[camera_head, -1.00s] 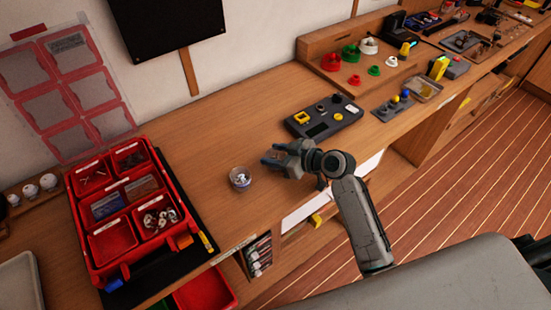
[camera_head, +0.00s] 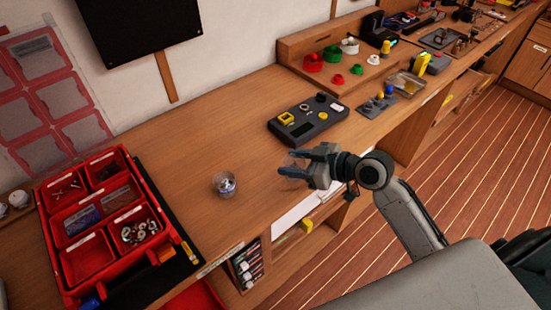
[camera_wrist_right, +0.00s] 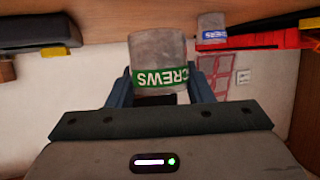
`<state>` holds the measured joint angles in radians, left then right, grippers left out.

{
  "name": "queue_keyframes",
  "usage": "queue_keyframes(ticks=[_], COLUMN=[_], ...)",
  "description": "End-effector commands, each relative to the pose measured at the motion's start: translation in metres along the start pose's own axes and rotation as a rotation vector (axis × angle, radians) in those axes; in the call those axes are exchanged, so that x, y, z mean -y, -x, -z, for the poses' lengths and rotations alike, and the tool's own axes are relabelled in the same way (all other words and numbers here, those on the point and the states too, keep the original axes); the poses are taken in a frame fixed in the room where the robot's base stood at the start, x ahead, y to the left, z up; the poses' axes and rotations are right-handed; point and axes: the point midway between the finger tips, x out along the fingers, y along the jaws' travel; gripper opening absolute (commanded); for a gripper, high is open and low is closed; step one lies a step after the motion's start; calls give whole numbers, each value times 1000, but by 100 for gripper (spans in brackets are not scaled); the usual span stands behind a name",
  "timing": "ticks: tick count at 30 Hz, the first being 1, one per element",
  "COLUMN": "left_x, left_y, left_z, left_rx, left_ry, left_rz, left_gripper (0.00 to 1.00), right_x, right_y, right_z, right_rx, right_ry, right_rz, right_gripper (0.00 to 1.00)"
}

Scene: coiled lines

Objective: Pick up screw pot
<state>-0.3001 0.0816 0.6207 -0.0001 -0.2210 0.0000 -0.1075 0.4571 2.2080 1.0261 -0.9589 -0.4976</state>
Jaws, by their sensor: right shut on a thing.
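The screw pot (camera_wrist_right: 158,62), a clear grey pot with a green "SCREWS" label, stands between my right gripper's fingers in the right wrist view, its label upside down there. My right gripper (camera_wrist_right: 160,90) is shut on it. In the head view my right gripper (camera_head: 300,168) is over the bench's front part, and the pot (camera_head: 291,171) is a faint see-through shape at its fingertips. Its height above the bench is hard to tell. My left gripper is not in view.
A similar clear pot (camera_head: 225,184) stands on the bench left of the gripper; its blue label shows in the wrist view (camera_wrist_right: 212,36). A red sorting tray (camera_head: 62,238) lies at left, a dark device (camera_head: 307,124) behind. Bare wood lies between.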

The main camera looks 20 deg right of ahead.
Motion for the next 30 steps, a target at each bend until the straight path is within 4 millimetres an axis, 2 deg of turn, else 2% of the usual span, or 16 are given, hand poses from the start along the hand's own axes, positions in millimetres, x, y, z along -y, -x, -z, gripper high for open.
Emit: queue_keyframes(ticks=[1,6,15,24,30], left_x=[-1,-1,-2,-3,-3], left_y=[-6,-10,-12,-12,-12], left_z=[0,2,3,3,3], left_rx=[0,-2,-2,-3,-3], left_ry=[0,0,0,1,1], left_rz=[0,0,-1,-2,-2], left_gripper=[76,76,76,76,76], right_x=[2,4,7,8,2], right_y=[8,30,51,55,45], right_z=[-6,-12,-16,-16,-13], right_rx=[7,6,2,-1,-8], right_ry=[7,5,2,-1,-23], right_rz=[2,2,0,0,-47], right_gripper=[24,24,24,24,24])
